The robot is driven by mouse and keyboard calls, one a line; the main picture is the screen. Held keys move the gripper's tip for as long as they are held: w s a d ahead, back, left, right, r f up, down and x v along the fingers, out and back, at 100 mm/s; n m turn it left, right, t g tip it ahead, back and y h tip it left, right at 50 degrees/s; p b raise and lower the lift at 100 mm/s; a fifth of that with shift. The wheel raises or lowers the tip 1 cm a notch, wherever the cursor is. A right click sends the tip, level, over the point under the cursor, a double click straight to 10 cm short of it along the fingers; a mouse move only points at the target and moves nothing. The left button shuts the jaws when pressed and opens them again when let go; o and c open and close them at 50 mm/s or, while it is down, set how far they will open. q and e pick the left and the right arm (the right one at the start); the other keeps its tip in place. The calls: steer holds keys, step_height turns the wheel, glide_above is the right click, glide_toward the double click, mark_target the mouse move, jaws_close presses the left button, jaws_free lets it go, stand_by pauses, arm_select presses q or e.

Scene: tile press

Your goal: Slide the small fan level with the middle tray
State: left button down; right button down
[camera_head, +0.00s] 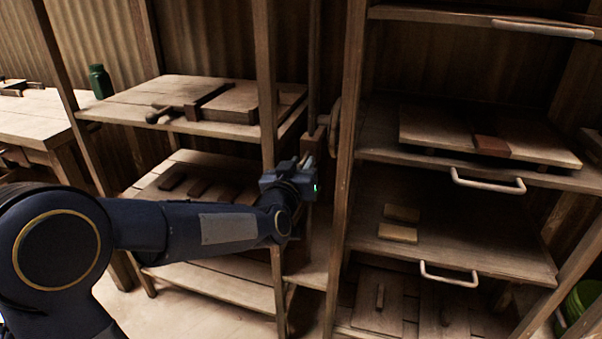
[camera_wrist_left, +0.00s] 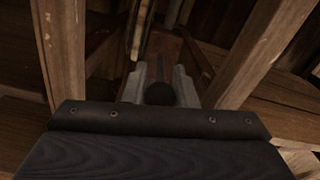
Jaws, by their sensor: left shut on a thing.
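The small fan (camera_head: 334,127) shows as a pale round disc, nearly edge-on, beside the upright between the two racks. A brown wooden block (camera_head: 312,143) sits just left of it. My left gripper (camera_head: 307,165) is just below this block, with its fingers pointing up. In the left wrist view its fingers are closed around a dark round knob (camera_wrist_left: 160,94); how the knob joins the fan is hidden. Of three handled trays in the right rack, the middle tray (camera_head: 382,143) has a pale handle (camera_head: 487,182). My right gripper is out of view.
The left rack holds a board with a clamp-like tool (camera_head: 205,102) and a green jar (camera_head: 100,81). A lower tray (camera_head: 480,235) carries two small tiles. Wooden uprights (camera_head: 347,170) stand close on both sides of my left gripper. A green bucket (camera_head: 582,305) is at lower right.

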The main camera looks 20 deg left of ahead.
arm_select(q)
step_height(320, 180, up, 16)
steer(key=p, duration=1)
steer(key=shift+p, duration=0.3)
steer(key=shift+f, duration=0.1)
steer(key=c, duration=1.2)
jaws_free()
steer(key=shift+s, duration=0.1)
steer(key=s, duration=0.7)
steer(key=shift+s+a+p, duration=0.15)
steer(key=shift+s+p, duration=0.2)
steer(key=shift+p, duration=0.1)
steer(key=shift+f, duration=0.1)
